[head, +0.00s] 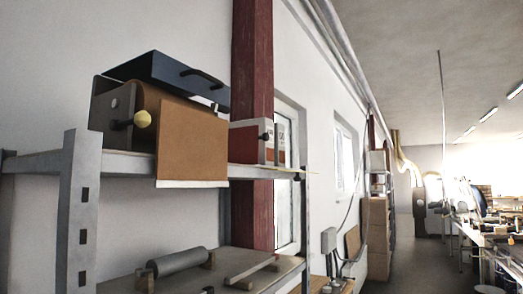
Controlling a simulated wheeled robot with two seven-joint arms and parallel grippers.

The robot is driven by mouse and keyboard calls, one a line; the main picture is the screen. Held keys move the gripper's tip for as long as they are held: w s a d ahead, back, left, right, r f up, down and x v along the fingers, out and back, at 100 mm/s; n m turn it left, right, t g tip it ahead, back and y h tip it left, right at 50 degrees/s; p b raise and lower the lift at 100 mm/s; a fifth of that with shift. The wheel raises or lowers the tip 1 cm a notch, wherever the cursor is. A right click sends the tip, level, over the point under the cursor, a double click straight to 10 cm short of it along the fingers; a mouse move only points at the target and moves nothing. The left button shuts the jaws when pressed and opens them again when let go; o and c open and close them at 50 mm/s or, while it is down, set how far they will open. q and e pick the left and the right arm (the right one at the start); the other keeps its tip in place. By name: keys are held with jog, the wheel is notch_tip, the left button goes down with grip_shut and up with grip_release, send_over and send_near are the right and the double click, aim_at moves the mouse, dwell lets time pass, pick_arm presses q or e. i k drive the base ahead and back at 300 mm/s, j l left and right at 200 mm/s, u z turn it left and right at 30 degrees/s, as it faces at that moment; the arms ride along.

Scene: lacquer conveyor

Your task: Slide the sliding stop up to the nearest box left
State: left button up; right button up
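Neither of my grippers shows in the head view. I cannot make out a sliding stop for certain. No conveyor is recognisable in this view.
A metal shelf rack (80,190) fills the left. Its upper shelf holds a roller device with a brown sheet (193,140) hanging over the edge and a dark blue case (165,75). A grey roller (177,261) lies below. An aisle (410,265) runs right, beside cluttered benches (500,245).

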aim_at(243, 142)
jog(key=i+l+u, duration=0.15)
jog(key=u, duration=0.6)
jog(key=i+l+u, duration=0.15)
jog(key=l, duration=0.15)
jog(key=i+l+u, duration=0.15)
jog(key=l, duration=0.2)
jog(key=i+l+u, duration=0.15)
jog(key=l, duration=0.2)
jog(key=l+u, duration=0.15)
jog(key=l, duration=0.2)
jog(key=i+l+u, duration=0.1)
jog(key=l, duration=0.3)
jog(key=i+l, duration=0.1)
jog(key=l, duration=0.35)
jog(key=i+l, duration=0.15)
jog(key=l, duration=0.3)
jog(key=i+l, duration=0.1)
jog(key=l, duration=0.35)
